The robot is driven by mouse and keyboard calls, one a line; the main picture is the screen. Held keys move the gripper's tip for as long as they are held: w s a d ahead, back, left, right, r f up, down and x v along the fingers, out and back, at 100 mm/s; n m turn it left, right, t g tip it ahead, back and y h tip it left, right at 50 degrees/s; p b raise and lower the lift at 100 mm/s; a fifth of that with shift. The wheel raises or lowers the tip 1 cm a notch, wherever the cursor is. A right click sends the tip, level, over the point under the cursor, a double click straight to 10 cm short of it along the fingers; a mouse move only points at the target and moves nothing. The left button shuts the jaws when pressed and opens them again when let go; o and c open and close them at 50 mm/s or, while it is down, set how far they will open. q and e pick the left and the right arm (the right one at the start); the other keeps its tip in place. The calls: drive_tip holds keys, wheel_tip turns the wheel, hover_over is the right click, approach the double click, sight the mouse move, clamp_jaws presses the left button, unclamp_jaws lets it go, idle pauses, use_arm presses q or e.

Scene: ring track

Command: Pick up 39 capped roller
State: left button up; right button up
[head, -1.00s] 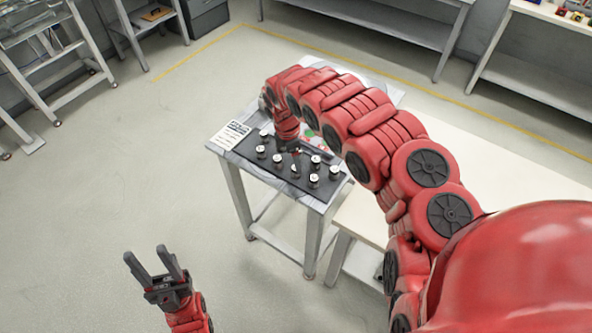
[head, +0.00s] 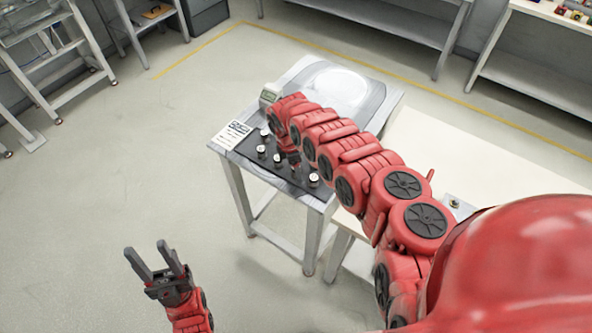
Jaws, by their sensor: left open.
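Several small dark rollers with white caps stand on a black mat (head: 246,151) on a small grey table (head: 318,203). One capped roller (head: 261,150) stands near the mat's left side, another (head: 313,180) near its front right corner. I cannot read which is number 39. My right arm reaches over the mat and hides its right part and any rollers there. My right gripper (head: 293,160) points down among the rollers; its fingers are too small and covered to tell their state. My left gripper (head: 148,250) is open and empty, over the floor, well away from the table.
A printed white card (head: 232,135) lies at the table's left edge. A cream bench (head: 470,160) stands to the right.

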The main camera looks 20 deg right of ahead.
clamp_jaws()
drive_tip(key=shift+r, duration=0.1)
idle(0.5)
